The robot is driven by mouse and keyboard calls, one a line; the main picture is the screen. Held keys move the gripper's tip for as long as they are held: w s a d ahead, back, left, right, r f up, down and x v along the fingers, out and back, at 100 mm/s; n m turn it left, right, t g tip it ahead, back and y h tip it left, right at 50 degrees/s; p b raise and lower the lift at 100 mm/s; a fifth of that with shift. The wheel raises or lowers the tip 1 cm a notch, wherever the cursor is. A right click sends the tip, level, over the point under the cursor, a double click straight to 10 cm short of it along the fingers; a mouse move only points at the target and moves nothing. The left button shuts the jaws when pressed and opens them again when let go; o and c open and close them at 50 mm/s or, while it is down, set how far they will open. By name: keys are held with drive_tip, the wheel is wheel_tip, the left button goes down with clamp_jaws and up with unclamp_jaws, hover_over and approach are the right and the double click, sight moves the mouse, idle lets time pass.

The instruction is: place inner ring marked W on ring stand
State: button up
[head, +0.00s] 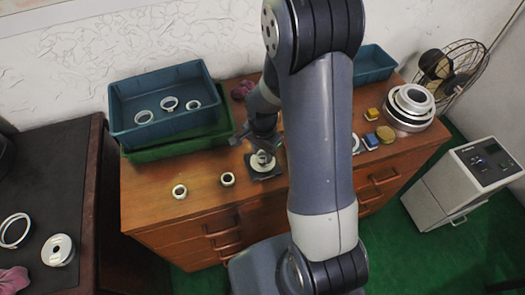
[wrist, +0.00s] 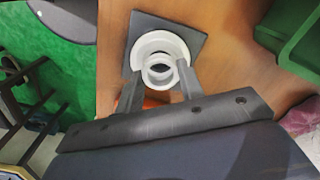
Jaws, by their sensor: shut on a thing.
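My gripper (wrist: 160,84) is shut on a small white ring (wrist: 158,70). It holds the ring over or at the ring stand, a dark square plate (wrist: 145,20) with a white round piece (wrist: 150,42) on it. In the head view the stand's plate (head: 268,174) lies on the wooden cabinet, with my gripper (head: 262,152) right above it. I cannot tell whether the ring touches the stand. No W mark is readable on the ring.
Two small rings (head: 180,191) (head: 227,179) lie on the cabinet top (head: 150,205) left of the stand. A blue bin (head: 120,98) with 3 rings stands behind. A stack of large rings (head: 410,105) and small blocks lie to the right. A green bin (wrist: 295,35) shows in the wrist view.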

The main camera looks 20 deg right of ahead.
drive_tip(key=shift+f+b, duration=0.65)
drive_tip(key=shift+f, duration=0.25)
drive_tip(key=o, duration=1.1)
drive_tip(key=shift+r, duration=0.1)
wheel_tip(320, 180, up, 11)
drive_tip(key=shift+f, duration=0.1)
